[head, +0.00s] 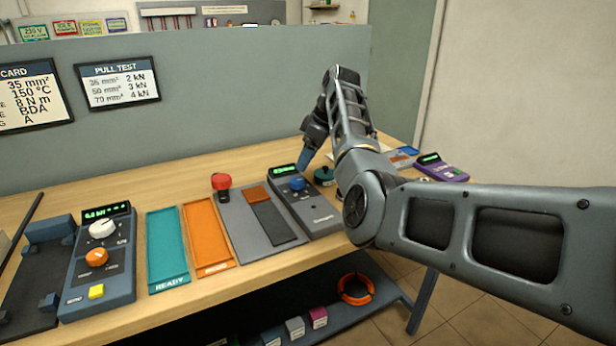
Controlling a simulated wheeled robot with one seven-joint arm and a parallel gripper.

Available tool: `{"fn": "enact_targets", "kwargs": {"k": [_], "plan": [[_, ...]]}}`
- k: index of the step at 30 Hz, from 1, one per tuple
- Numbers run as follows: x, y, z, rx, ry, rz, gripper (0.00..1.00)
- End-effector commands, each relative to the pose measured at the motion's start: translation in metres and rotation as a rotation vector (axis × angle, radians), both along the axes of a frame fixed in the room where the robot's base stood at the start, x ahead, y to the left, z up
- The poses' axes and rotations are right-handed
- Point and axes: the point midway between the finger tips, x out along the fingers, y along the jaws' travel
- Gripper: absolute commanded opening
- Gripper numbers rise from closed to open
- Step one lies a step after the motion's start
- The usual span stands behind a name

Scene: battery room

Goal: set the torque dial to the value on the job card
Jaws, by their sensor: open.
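The job card (31,95) hangs on the grey partition at the left, cut off by the picture's edge. Its readable lines include 35 mm², 150 °C and 8 N m. A dark grey device (317,215) toward the back right of the bench has a blue dial (297,183) and a small green display too small to read. I cannot read a label that marks this dial as torque. My gripper (304,163) is open and points down just above and behind the blue dial. Only one blue finger shows clearly, and I cannot tell whether it touches the dial.
A pull tester (101,265) with white and orange knobs stands at the left. Teal (167,250) and orange (209,238) trays lie beside it. A grey plate (257,238) bears a red knob. A green round item (324,176) and purple device (441,167) are near my arm.

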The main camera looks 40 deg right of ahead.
Motion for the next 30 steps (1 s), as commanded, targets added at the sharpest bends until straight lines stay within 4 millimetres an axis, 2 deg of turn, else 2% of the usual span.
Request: {"fn": "enact_targets", "kwargs": {"k": [15,20,27,30], "plan": [[0.022,0.013,-0.062,0.003,0.003,-0.001,0.69],[0.025,0.014,-0.07,0.001,0.002,-0.001,0.69],[0.025,0.014,-0.071,0.0,0.001,-0.002,0.69],[0.025,0.014,-0.07,0.0,0.001,-0.002,0.6]]}}
